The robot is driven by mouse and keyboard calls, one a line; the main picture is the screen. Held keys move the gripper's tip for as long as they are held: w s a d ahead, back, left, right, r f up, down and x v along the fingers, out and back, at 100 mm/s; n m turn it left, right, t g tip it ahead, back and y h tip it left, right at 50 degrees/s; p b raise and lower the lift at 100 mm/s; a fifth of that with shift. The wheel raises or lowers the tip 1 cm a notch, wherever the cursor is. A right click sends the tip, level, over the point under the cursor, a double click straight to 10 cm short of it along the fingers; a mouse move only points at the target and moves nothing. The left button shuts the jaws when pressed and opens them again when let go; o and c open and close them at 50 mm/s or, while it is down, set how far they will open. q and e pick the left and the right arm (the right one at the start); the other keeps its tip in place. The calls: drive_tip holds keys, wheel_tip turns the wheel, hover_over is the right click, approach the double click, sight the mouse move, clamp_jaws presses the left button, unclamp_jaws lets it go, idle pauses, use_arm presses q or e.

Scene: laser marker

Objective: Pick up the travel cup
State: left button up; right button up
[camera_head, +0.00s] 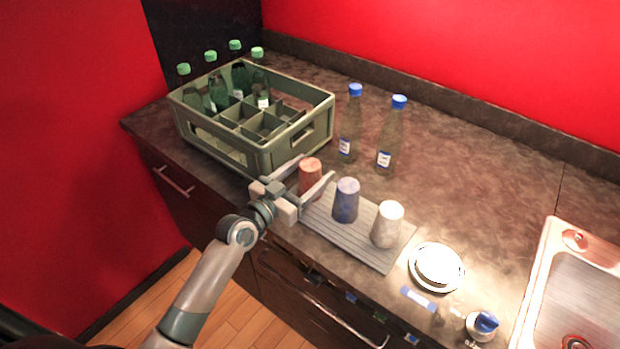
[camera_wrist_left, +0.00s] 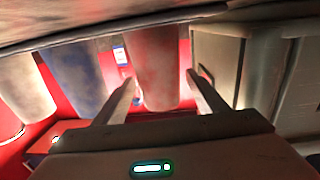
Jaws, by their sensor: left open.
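Three cups stand in a row on a grey ribbed mat (camera_head: 345,246): a reddish-orange cup (camera_head: 311,174), a blue cup (camera_head: 345,201) and a white cup (camera_head: 387,225). I cannot tell which one is called the travel cup. My left gripper (camera_head: 318,168) is open, its two fingers on either side of the orange cup. In the left wrist view, which looks upside down, the orange cup (camera_wrist_left: 158,62) shows between the fingers with gaps beside it, and the blue cup (camera_wrist_left: 72,72) and white cup (camera_wrist_left: 25,85) are to its left. My right gripper is not in view.
A green-grey crate (camera_head: 292,151) with several green-capped bottles stands left of the cups. Two blue-capped bottles (camera_head: 349,135) (camera_head: 388,145) stand behind them. A white bowl on a plate (camera_head: 437,267) and a sink (camera_head: 585,290) are to the right.

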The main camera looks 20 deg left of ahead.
use_arm(q)
drive_tip(key=c, duration=1.2)
drive_tip(key=shift+r, duration=0.15)
wheel_tip(320, 180, up, 10)
drive_tip(key=shift+f+b, duration=0.1)
drive_tip(key=shift+b, duration=0.35)
